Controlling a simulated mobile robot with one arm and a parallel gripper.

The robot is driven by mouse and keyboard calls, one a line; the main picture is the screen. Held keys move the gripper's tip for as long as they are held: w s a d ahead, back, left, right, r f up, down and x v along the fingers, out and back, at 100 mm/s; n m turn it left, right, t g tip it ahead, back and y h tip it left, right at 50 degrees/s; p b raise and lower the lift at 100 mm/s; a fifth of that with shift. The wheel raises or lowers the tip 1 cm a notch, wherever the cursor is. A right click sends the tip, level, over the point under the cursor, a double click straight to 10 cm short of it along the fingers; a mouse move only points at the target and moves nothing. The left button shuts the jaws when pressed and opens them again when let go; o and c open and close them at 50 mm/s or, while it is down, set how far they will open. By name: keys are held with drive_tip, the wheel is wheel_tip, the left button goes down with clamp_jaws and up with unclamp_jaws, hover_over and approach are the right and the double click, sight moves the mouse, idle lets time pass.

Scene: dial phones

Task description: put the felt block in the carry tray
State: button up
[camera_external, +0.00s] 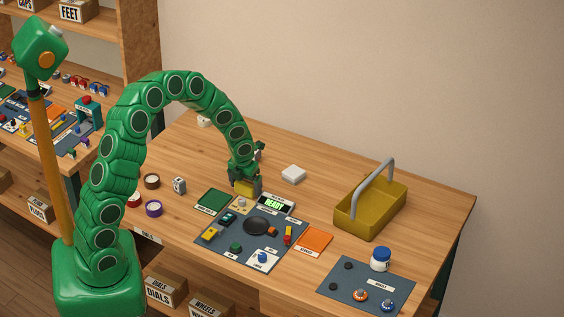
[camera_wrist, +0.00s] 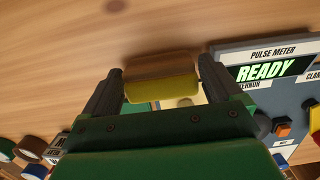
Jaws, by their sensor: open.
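The felt block (camera_wrist: 162,90), with a brown face and a yellow face, lies on the table between the two fingers of my gripper (camera_wrist: 161,68) in the wrist view. My gripper is open, with a finger on each side of the block; a small gap shows at the right finger, and contact at the left is unclear. In the external view the yellow of the block (camera_external: 246,188) shows below my gripper (camera_external: 245,182). The carry tray (camera_external: 358,221), mustard yellow with a grey arched handle, stands upright at the right of the table. Its inside looks empty.
A blue-grey work mat (camera_external: 232,249) with phone parts and a READY meter (camera_external: 275,205) lies just in front of my gripper. Tape rolls (camera_external: 153,209) lie to the left. Bare wood lies between white block and tray.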

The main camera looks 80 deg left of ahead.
sight(246, 183)
drive_tip(key=c, duration=0.9)
drive_tip(key=shift+o, duration=0.2)
drive_tip(key=shift+r, duration=0.15)
drive_tip(key=shift+r, duration=0.25)
wheel_tip(246, 183, up, 3)
drive_tip(key=shift+s+f, duration=0.1)
drive_tip(key=s+d+r, duration=0.6)
drive_tip(key=s+r, duration=0.3)
drive_tip(key=s, duration=0.2)
drive_tip(key=shift+s+d+r, duration=0.25)
drive_tip(key=shift+s+d, duration=0.05)
drive_tip(key=shift+s, duration=0.1)
